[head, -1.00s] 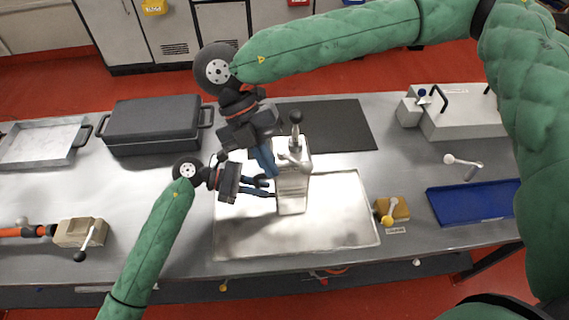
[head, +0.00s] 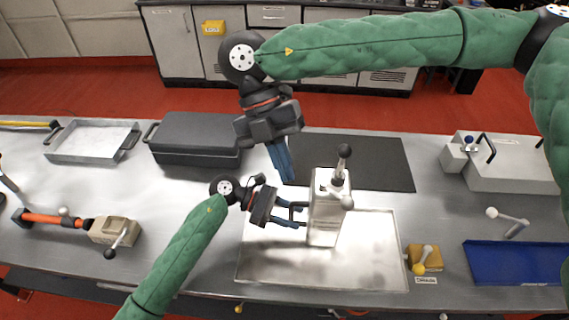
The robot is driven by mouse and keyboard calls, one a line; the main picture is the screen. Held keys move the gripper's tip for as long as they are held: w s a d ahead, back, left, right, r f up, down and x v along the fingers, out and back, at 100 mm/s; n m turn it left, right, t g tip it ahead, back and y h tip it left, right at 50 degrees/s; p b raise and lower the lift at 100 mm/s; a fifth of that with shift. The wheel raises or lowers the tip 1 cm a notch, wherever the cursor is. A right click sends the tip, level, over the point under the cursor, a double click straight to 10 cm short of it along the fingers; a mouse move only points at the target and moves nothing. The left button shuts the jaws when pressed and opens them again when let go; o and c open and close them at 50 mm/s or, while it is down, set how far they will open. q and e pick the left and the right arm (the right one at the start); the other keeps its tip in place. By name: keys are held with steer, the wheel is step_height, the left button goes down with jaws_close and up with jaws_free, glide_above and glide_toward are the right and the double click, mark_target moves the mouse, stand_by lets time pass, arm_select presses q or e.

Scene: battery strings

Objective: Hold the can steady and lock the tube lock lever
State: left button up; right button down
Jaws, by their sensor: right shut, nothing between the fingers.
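The can (head: 325,222), a silvery box-shaped canister, stands upright on a shiny metal tray. On its top is a grey fitting with a lever ending in a black knob (head: 344,151), which points up. My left gripper (head: 301,215) is at the can's left side, with its two blue fingers apart; I cannot tell whether they touch the can. My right gripper (head: 287,178) is shut and empty, pointing down, above and to the left of the can's top, apart from the lever.
The metal tray (head: 375,270) lies on the steel bench, with a dark mat behind it. At right are a yellow block with a lever (head: 427,258) and a blue tray (head: 515,262). At left are a tan block with a lever (head: 112,230) and a dark lidded case (head: 195,140).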

arm_select(q)
steer(key=v, duration=1.2)
